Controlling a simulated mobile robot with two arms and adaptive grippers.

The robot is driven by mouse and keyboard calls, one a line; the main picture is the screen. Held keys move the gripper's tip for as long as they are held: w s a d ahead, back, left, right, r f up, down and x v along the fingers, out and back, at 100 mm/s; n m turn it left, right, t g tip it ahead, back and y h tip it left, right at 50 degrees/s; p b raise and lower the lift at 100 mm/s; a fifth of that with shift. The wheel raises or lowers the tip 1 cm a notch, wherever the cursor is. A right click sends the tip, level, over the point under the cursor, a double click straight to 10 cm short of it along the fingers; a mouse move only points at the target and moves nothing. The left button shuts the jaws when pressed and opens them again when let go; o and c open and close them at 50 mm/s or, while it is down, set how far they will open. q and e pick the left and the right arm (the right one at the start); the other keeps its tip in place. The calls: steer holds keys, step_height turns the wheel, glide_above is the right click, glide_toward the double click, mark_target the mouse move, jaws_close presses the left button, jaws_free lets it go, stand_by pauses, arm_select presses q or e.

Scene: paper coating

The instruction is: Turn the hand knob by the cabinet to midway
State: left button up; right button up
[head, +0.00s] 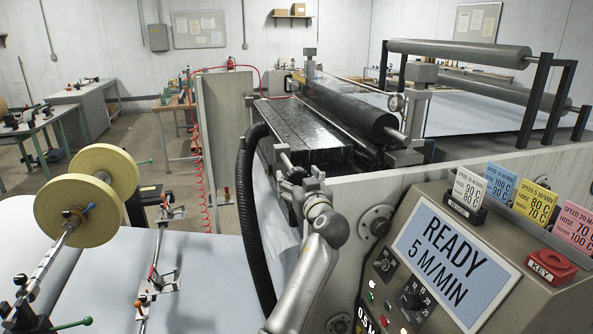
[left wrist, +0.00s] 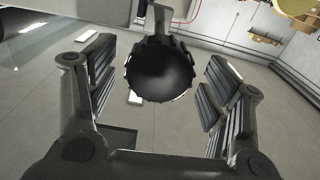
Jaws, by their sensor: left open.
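The hand knob (left wrist: 160,72) is round and black with a ridged rim, seen face-on in the left wrist view. My left gripper (left wrist: 160,88) is open, with one finger on each side of the knob and a visible gap on both sides. In the head view my left gripper (head: 296,189) is beside the coating machine, and the knob is hidden or too small to make out there. The grey cabinet (head: 420,205) carries a blue screen (head: 442,262) reading "READY 5 M/MIN". My right gripper is not in view.
A black hose (head: 247,215) runs down close to the left of my arm. The machine's large dark roller (head: 352,108) lies beyond my gripper. A yellow roll (head: 75,208) stands at the left. Colored cards (head: 536,200) and a red key block (head: 551,266) sit on the cabinet.

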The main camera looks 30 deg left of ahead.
arm_select(q)
steer(key=shift+x, duration=1)
steer(key=shift+c, duration=0.3)
